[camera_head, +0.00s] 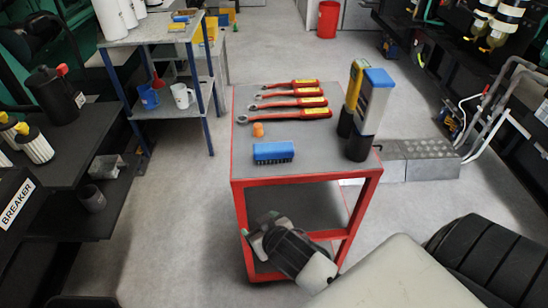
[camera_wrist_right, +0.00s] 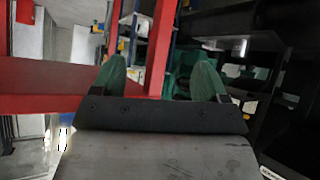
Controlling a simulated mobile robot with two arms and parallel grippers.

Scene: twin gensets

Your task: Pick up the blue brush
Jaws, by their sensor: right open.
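The blue brush (camera_head: 273,152) lies on the grey top of the red-framed cart (camera_head: 238,182), near its front edge, with its dark bristles facing down. My right gripper (camera_head: 257,230) is below the cart top, in front of the lower shelf, apart from the brush. In the right wrist view its two green fingers (camera_wrist_right: 159,78) stand wide apart with no object held, and red cart frame shows behind them. The brush is not visible in the right wrist view. My left gripper is not in view.
An orange plug (camera_head: 258,130), several red-handled wrenches (camera_head: 296,92) and two upright bottle-like tools (camera_head: 368,115) share the cart top. A dark bench (camera_head: 75,150) stands at left, a blue-legged shelf (camera_head: 140,75) behind it. Floor left of the cart is clear.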

